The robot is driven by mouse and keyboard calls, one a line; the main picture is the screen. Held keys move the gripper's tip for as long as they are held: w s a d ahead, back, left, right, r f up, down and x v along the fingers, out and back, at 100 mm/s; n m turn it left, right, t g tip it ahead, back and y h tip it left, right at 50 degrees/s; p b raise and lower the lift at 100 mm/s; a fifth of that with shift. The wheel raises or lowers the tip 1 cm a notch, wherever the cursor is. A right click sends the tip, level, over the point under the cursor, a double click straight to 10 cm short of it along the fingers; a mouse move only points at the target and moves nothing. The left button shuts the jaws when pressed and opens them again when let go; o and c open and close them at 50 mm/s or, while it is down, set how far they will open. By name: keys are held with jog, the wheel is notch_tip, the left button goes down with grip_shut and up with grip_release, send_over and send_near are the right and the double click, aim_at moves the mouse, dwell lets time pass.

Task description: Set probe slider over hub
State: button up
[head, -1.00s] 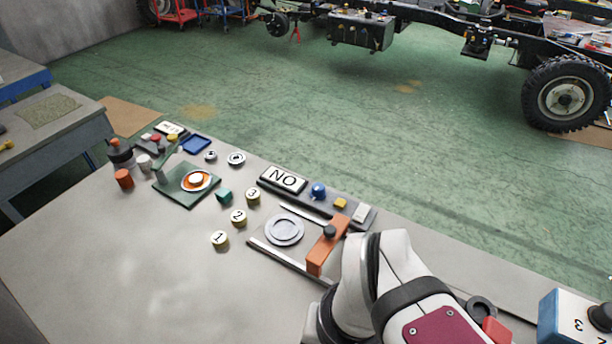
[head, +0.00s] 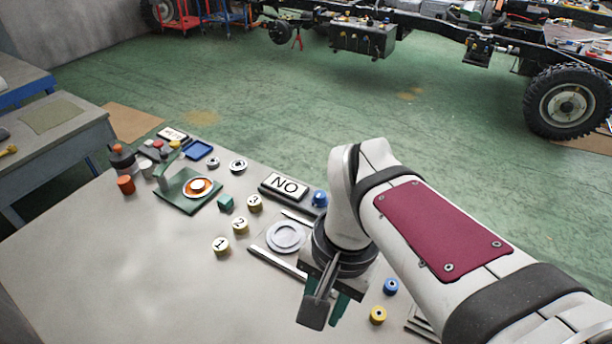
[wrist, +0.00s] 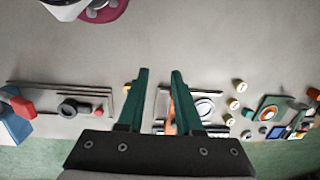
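The hub, a round grey disc (head: 286,236), sits between two rails (head: 278,262) on the table. It also shows in the wrist view (wrist: 204,107), just right of my right finger. The probe slider is hidden behind my arm in the head view. In the wrist view an orange part (wrist: 171,120), apparently the slider, shows between my fingers and is partly covered by the right one. My gripper (head: 322,308) points down in front of the rails. In the wrist view its green fingers (wrist: 161,72) are apart, with nothing visibly held.
Numbered cylinders (head: 240,225) and a green plate with an orange-and-white disc (head: 197,187) stand left of the hub. A NO sign (head: 284,185) is behind it. The table's front left is clear.

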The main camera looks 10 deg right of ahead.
jog(key=o, duration=0.4)
jog(key=w+d+m, duration=0.1)
jog(key=w+m, duration=0.1)
jog(key=w, duration=0.2)
jog(key=w+d+r+m, duration=0.1)
jog(key=w+d, duration=0.1)
jog(key=w, duration=0.3)
jog(key=w+d+m, duration=0.2)
jog(key=w, duration=0.3)
jog(key=shift+w+r+m+h, duration=0.15)
jog(key=shift+r+m+h, duration=0.15)
jog(key=shift+r+h, duration=0.1)
jog(key=w+d+f+m, duration=0.2)
jog(key=w+d+m, duration=0.2)
jog(key=w, duration=0.4)
jog(key=shift+h, duration=0.3)
notch_tip(320, 180, down, 14)
jog(key=shift+s+f, duration=0.1)
jog(key=shift+s, duration=0.05)
jog(key=shift+f, duration=0.55)
grip_shut()
jog(key=shift+a, duration=0.1)
